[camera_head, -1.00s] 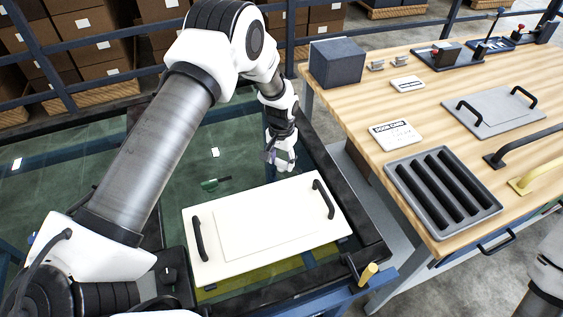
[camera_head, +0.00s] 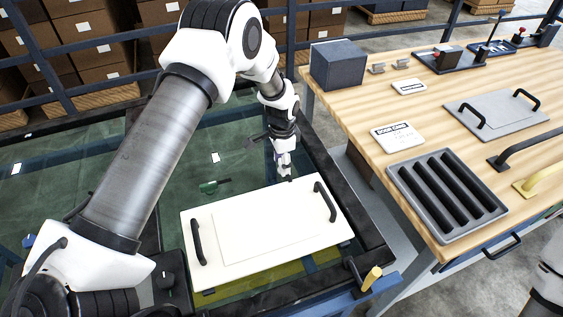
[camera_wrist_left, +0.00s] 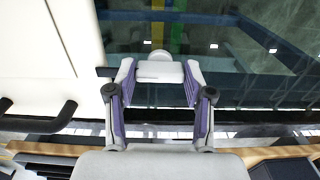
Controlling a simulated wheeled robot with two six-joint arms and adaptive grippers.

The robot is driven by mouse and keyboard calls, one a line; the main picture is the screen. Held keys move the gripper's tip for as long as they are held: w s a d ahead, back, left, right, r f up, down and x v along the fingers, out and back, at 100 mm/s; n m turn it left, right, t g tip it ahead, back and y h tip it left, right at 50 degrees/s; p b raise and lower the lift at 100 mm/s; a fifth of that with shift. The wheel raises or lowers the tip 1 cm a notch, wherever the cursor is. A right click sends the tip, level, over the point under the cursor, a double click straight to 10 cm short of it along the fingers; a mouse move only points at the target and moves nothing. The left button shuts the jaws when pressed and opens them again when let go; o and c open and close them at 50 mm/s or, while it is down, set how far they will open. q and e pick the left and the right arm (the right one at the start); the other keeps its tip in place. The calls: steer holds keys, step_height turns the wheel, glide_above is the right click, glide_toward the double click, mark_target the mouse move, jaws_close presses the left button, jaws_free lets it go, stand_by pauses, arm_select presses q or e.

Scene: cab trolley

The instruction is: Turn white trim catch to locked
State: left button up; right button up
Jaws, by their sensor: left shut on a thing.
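The white trim panel (camera_head: 265,232) with two black handles lies on the dark frame over the glass; it also shows at the left of the wrist view (camera_wrist_left: 35,50). My left gripper (camera_head: 284,172) is just beyond the panel's far edge, pointing down. In the left wrist view its fingers (camera_wrist_left: 159,78) are closed on a small white piece, the white catch (camera_wrist_left: 160,72), with a round white end beyond it. In the head view the gripper mostly hides this catch. My right gripper is out of view; only part of the right arm shows at the right edge.
A green catch (camera_head: 209,187) is on the glass side beyond the panel. A yellow-tipped catch (camera_head: 371,277) is at the near right corner of the frame. The wooden table (camera_head: 350,100) at right holds a grooved black tray (camera_head: 402,178), a grey panel (camera_head: 500,112) and a block (camera_head: 338,66).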

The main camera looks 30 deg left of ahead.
arm_select(q)
steer(key=shift+f, duration=0.15)
steer(key=o, duration=1.2)
steer(key=shift+d, duration=0.1)
steer(key=shift+c, duration=0.2)
steer(key=shift+w, duration=0.15)
step_height(320, 180, up, 12)
steer(key=shift+f, duration=0.1)
